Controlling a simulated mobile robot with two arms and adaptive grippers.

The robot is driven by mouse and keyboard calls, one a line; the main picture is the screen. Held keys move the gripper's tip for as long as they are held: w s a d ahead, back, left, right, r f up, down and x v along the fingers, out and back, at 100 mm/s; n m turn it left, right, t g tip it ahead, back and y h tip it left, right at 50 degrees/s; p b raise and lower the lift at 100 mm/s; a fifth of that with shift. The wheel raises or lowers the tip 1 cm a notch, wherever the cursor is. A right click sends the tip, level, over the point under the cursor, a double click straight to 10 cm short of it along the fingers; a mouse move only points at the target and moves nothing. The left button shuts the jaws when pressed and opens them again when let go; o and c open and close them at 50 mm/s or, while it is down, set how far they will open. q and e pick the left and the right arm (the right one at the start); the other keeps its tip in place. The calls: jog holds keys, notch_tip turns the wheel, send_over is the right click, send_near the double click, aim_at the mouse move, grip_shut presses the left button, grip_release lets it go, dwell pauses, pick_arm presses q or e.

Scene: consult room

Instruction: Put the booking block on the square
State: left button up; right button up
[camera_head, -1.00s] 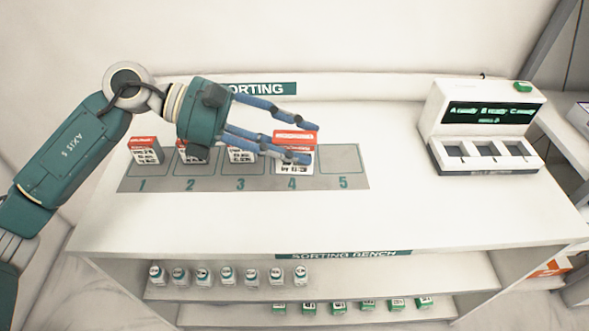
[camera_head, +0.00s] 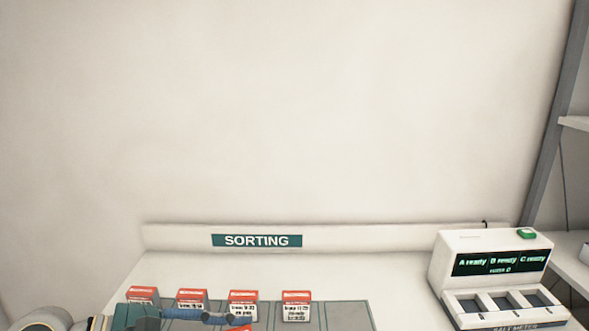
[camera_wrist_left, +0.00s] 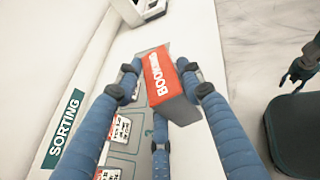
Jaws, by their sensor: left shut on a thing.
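In the left wrist view, the booking block (camera_wrist_left: 158,75), red with white BOOKING lettering and a grey side, is clasped between the blue fingers of my left gripper (camera_wrist_left: 160,85). In the head view only a red piece of the block (camera_head: 240,327) shows at the bottom edge, beside my left gripper's blue finger (camera_head: 200,317). The grey mat of squares (camera_head: 345,316) is partly in view; its right square is bare in the part that shows. The block's height over the mat is unclear.
Several red-topped blocks (camera_head: 296,306) stand in a row on the mat, near the held block. A SORTING sign (camera_head: 257,240) is on the bench's back ledge. A white device with a display (camera_head: 495,275) stands at the right. The bench between mat and device is clear.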

pick_arm(q)
jog(key=s+a+f+n+t+y, duration=0.1)
jog(key=s+a+f+n+t, duration=0.2)
jog(key=a, duration=0.5)
jog(key=shift+s+a+f+y, duration=0.3)
jog(key=shift+s+f, duration=0.45)
jog(key=shift+s, duration=0.15)
